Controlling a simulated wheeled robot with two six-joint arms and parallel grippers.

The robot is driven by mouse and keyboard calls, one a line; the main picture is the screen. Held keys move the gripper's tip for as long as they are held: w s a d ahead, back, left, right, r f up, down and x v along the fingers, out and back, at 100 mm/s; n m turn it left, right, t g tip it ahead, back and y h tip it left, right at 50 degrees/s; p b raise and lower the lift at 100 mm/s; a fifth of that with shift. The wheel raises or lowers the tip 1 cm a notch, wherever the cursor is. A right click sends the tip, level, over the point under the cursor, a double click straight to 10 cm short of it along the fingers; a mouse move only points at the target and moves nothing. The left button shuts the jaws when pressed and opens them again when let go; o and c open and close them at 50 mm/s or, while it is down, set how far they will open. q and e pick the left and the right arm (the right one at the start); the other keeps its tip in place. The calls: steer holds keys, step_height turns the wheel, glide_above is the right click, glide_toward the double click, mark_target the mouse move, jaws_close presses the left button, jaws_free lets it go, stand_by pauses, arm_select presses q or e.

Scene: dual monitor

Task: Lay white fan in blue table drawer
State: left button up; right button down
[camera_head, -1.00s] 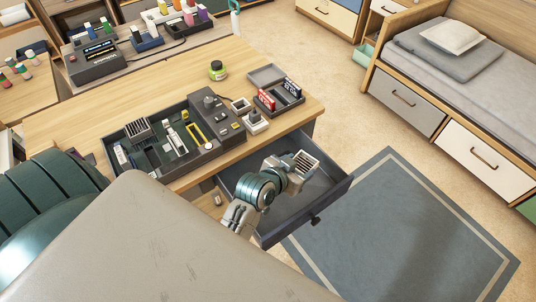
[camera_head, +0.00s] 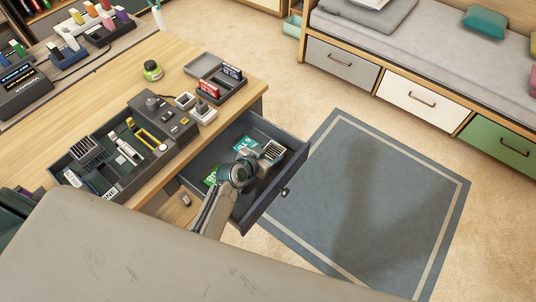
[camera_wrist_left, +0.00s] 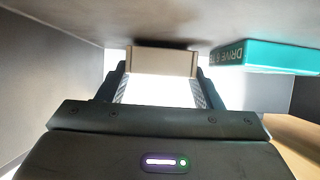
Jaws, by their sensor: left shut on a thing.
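The open blue-grey table drawer (camera_head: 270,204) sticks out from the desk's right side. My left gripper (camera_head: 258,160) is inside the drawer area, shut on the white fan (camera_head: 272,151), a small pale block with a slatted face. In the left wrist view the fan (camera_wrist_left: 162,62) sits between the two fingertips (camera_wrist_left: 160,88), close to the drawer's grey floor with a dark shadow at its edge. I cannot tell whether it touches the floor. My right gripper is not in view.
A teal drive box (camera_head: 244,145) and a green box (camera_head: 210,176) lie in the drawer; the teal box (camera_wrist_left: 268,56) is beside the fan in the wrist view. A dark organizer (camera_head: 120,150) and a card tray (camera_head: 222,85) stand on the desk (camera_head: 185,55).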

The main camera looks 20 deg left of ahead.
arm_select(q)
steer(key=shift+f, duration=0.3)
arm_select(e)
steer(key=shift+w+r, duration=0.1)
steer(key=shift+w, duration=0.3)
arm_select(q)
steer(key=o, duration=0.7)
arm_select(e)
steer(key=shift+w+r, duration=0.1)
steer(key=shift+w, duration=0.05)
arm_select(q)
steer(key=shift+r, duration=0.15)
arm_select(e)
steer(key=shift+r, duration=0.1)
